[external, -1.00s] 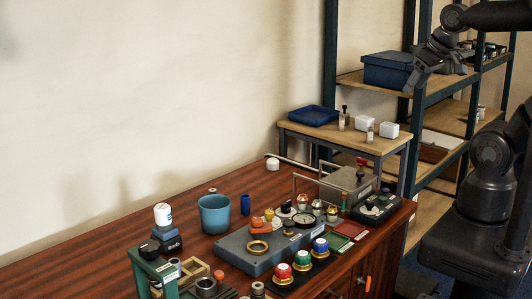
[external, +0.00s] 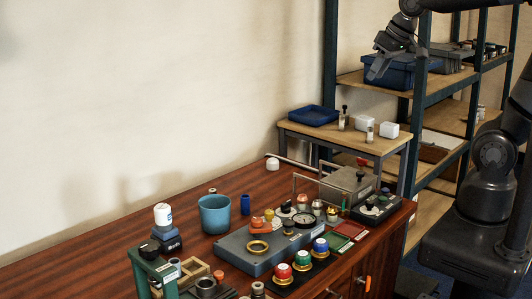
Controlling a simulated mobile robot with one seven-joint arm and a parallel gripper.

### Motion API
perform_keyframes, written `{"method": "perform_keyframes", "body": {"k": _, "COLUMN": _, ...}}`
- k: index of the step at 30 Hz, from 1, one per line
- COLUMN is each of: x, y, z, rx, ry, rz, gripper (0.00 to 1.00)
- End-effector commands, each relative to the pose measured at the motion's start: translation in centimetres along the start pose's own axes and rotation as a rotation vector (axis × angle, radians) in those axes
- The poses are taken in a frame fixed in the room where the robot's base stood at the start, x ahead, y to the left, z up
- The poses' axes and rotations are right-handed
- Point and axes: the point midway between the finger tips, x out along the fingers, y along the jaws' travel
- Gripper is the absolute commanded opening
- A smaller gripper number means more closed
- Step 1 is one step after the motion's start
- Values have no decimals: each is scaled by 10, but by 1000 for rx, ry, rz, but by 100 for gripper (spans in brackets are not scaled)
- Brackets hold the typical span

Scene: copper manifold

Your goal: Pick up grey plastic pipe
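I cannot pick out a grey plastic pipe with certainty. A thin pale rod (external: 299,162) lies along the back edge of the wooden bench, near the wall, and may be it. My gripper (external: 374,72) is raised at the upper right, in front of the blue bin on the shelf and well above the bench. It is small and dark here, and its finger opening is not clear. I see nothing held in it.
The wooden bench (external: 115,237) is crowded with a blue cup (external: 214,214), a grey-blue case (external: 238,252), colored knobs and a grey box (external: 347,188). The side table (external: 371,146) holds a blue tray (external: 313,115) and white blocks. A shelf rack stands behind, with a blue bin (external: 400,73).

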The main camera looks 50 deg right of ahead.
Motion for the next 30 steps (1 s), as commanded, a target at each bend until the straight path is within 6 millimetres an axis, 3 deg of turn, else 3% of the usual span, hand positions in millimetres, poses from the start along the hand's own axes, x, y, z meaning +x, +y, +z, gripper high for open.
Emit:
{"method": "perform_keyframes", "body": {"k": 6, "x": 37, "y": -54, "z": -60, "rx": -34, "ry": -31, "rz": -33, "gripper": 35}}
{"method": "perform_keyframes", "body": {"k": 15, "x": 104, "y": -152, "z": -115, "rx": -84, "ry": -61, "rz": -60, "gripper": 35}}
{"method": "perform_keyframes", "body": {"k": 23, "x": 175, "y": -257, "z": -130, "rx": -141, "ry": -78, "rz": -72, "gripper": 35}}
{"method": "perform_keyframes", "body": {"k": 30, "x": 245, "y": -362, "z": -110, "rx": -202, "ry": -84, "rz": -80, "gripper": 35}}
